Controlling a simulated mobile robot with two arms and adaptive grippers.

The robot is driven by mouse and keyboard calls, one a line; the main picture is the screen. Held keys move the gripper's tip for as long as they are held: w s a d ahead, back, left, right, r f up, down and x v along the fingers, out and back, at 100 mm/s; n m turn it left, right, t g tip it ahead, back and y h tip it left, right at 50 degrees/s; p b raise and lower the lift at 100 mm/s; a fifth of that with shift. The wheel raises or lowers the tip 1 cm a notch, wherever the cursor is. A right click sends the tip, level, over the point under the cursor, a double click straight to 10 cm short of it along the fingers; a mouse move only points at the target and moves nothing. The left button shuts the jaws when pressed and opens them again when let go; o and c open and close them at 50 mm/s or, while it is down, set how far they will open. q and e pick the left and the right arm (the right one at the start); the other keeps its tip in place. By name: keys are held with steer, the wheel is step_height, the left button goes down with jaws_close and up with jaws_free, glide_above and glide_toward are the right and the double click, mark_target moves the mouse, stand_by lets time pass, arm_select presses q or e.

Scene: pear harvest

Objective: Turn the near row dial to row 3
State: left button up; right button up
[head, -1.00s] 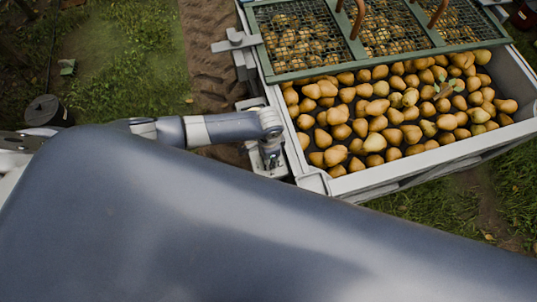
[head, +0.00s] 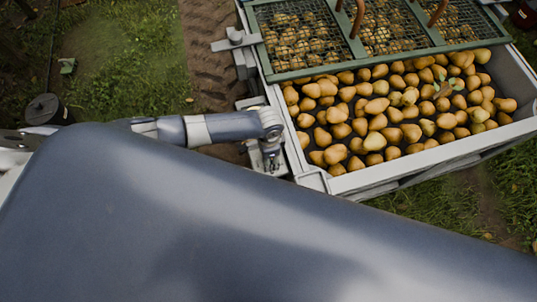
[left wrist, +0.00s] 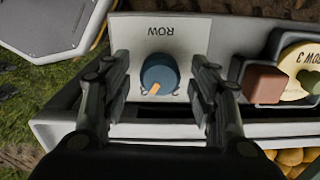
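The near row dial (left wrist: 159,74) is a round blue knob with an orange pointer mark, on a pale plate (left wrist: 183,42) lettered ROW, upside down in the left wrist view. The pointer aims down and slightly left in that view. The numerals below the knob are mostly hidden, so the row it marks cannot be read. My left gripper (left wrist: 160,66) is open, one dark finger on each side of the knob, with gaps visible. In the head view it (head: 270,160) is small at the bin's near left corner. My right gripper is out of view.
A yellow disc (left wrist: 293,92) marked ROW 3 and a reddish-brown block (left wrist: 265,82) sit in a tray right of the dial. A grey bin (head: 411,159) holds many pears, under green mesh lids (head: 352,58) at the back. My large blue-grey arm link fills the head view's foreground.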

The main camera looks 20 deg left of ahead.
arm_select(q)
step_height(320, 180, up, 12)
stand_by(0.7)
stand_by(0.4)
